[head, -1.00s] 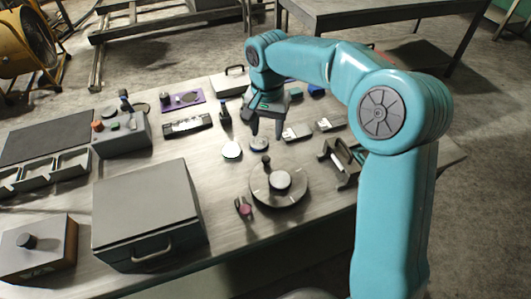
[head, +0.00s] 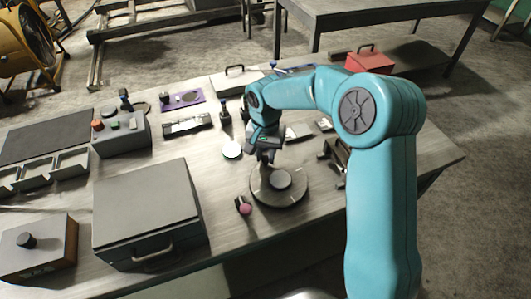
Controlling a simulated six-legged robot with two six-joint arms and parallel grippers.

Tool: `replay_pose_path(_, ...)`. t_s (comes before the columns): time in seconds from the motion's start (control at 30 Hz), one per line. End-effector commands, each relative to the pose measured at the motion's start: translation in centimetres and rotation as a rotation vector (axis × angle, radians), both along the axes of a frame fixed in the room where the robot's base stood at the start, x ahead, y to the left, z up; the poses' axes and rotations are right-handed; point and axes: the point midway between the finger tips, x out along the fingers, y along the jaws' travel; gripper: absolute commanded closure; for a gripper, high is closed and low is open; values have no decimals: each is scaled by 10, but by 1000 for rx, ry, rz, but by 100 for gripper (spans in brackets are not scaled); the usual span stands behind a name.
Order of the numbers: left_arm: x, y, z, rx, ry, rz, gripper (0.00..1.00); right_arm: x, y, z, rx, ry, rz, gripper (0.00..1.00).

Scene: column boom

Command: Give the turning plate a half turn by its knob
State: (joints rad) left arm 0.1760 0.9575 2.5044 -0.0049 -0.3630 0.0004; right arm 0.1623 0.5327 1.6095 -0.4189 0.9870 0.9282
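The turning plate (head: 299,190) is a round grey disc lying on the workbench, with a lighter round piece (head: 280,179) on its middle. My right gripper (head: 266,159) points down at the plate's far edge, slightly left of its centre. The plate's knob is hidden behind the gripper's fingers there. The fingers look close together, but whether they are shut on the knob is too small to tell. My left gripper is not in view.
A small pink-ended item (head: 245,208) lies just left of the plate. A large grey box (head: 145,205) stands farther left. A white disc (head: 232,149) lies near the gripper. The bench's front edge is close below the plate.

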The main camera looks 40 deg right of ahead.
Motion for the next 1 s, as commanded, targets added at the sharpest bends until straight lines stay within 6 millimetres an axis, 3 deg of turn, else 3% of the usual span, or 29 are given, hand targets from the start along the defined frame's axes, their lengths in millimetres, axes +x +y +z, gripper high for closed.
replay_pose_path(0.17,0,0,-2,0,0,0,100,1,-1,-1,0,-5,-9,100)
replay_pose_path(0.33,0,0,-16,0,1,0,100,0,-10,-2,-2,-6,-148,100)
replay_pose_path(0.63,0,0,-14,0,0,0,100,-1,-12,1,-1,-4,-180,100)
replay_pose_path(0.67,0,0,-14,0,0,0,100,-1,-12,1,-1,-5,-180,66)
replay_pose_path(0.7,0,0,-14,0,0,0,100,-1,-12,1,-1,-5,-179,53)
replay_pose_path(0.73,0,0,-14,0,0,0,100,-1,-12,1,-1,-5,-179,48)
replay_pose_path(1.0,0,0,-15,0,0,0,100,-1,-11,1,-1,-5,-178,48)
